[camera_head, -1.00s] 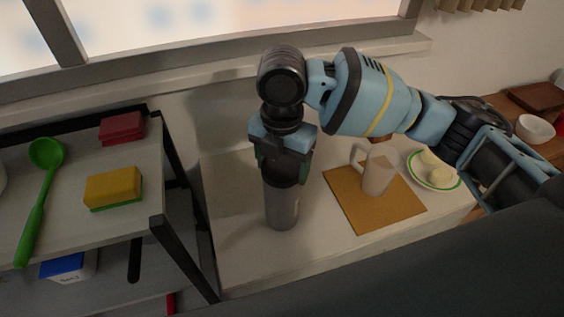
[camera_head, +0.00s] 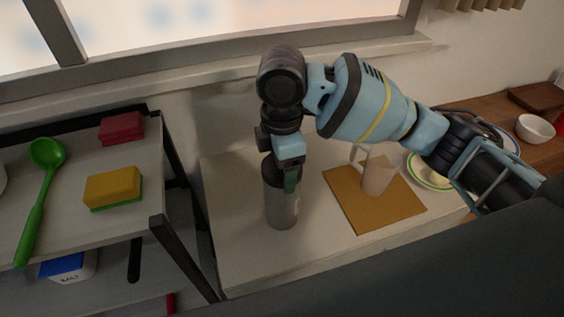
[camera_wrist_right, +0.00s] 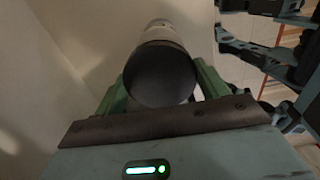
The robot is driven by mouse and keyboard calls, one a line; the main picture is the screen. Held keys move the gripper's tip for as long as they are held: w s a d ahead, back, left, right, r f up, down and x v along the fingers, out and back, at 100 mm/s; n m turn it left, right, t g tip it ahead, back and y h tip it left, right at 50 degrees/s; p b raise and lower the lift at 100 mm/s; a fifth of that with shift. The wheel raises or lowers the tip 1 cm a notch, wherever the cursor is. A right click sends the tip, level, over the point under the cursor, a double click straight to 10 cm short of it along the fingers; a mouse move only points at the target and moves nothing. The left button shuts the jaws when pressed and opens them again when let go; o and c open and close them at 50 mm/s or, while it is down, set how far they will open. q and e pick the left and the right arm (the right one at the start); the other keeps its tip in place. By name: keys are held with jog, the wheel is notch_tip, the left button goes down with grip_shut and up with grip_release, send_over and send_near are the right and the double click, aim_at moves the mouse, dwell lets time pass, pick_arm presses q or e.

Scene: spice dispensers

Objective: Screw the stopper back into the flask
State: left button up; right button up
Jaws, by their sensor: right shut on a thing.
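The flask (camera_head: 282,208) is a grey cylinder standing upright on the white counter, left of the brown mat. Its dark stopper (camera_wrist_right: 160,74) shows as a round black disc in the right wrist view, in line with the pale flask body (camera_wrist_right: 166,30) beyond it. My right gripper (camera_head: 289,182) points down over the flask top. In the right wrist view its green fingers (camera_wrist_right: 161,82) are shut on the stopper from both sides. The joint between stopper and flask is hidden, so I cannot tell how deep the stopper sits. My left gripper is not in view.
A mug (camera_head: 378,176) stands on the brown mat (camera_head: 395,212), right of the flask. A plate (camera_head: 419,172) is partly behind my arm. A shelf on the left holds a green ladle (camera_head: 38,200), a sponge (camera_head: 113,188) and a red block (camera_head: 121,128). The window wall is close behind.

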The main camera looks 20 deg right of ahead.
dwell(0.3)
jog(key=m, duration=0.9)
jog(key=m, duration=0.9)
jog(key=shift+m, duration=0.3)
